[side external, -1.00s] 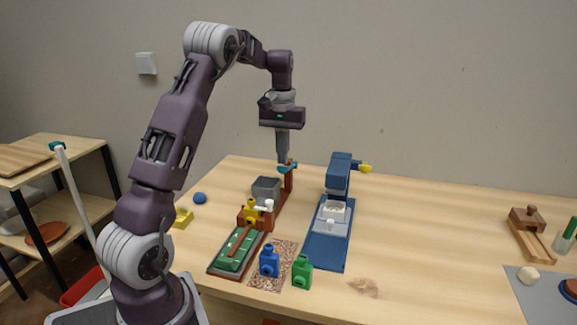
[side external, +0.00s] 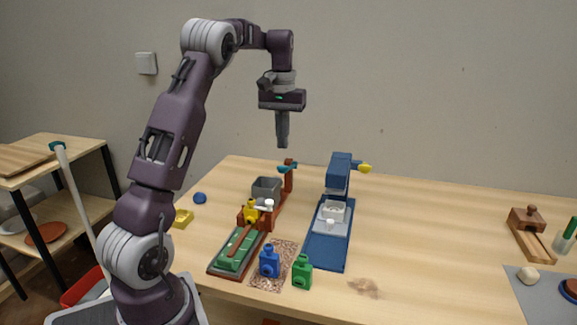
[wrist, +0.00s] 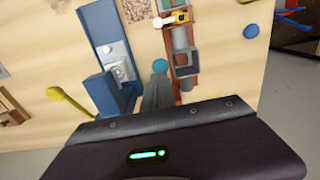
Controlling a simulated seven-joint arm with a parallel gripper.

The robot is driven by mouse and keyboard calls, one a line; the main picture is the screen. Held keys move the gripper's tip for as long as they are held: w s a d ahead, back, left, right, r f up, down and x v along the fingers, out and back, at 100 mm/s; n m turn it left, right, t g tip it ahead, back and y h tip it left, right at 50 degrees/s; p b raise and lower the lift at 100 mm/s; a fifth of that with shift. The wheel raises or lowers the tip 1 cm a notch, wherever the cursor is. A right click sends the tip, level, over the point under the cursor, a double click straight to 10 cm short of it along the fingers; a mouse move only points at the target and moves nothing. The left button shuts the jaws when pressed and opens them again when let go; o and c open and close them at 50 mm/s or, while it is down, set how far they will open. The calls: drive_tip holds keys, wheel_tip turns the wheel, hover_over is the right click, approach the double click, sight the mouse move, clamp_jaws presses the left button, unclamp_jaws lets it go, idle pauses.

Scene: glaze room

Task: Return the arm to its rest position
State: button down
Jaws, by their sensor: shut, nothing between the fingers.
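My gripper (side external: 282,146) is shut and empty. In the side external view it points straight down and hangs in the air above the back of the table, clear of everything below it. Its closed fingers (wrist: 157,92) also show in the wrist view. Beneath and in front of it stands a brown device (side external: 288,180) with a teal lever (side external: 288,168) and a grey box (side external: 267,188). A blue press-like device (side external: 340,175) with a yellow knob (side external: 365,168) stands to its right.
A blue bottle (side external: 269,262) and a green bottle (side external: 302,271) stand near the front edge. A yellow block (side external: 183,219) and a blue ball (side external: 200,197) lie at the left. A wooden block device (side external: 527,222) sits at the far right. The table's middle right is clear.

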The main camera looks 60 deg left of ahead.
drive_tip(key=shift+r, duration=0.65)
drive_tip(key=s+d+r+m+t, duration=0.1)
drive_tip(key=s+d+r+m, duration=0.2)
drive_tip(key=d, duration=0.6)
drive_tip(key=s+d+r+m+t, duration=0.1)
drive_tip(key=s+d+r+t, duration=0.2)
drive_tip(key=d, duration=0.5)
drive_tip(key=s+d+f+m, duration=0.2)
drive_tip(key=s+d, duration=0.4)
drive_tip(key=s, duration=0.2)
drive_tip(key=s+d+f+m+t, duration=0.1)
drive_tip(key=s+d+f+m, duration=0.2)
drive_tip(key=s+d, duration=0.4)
drive_tip(key=shift+s+d+t, duration=0.25)
drive_tip(key=shift+s+t, duration=0.05)
drive_tip(key=shift+s, duration=0.85)
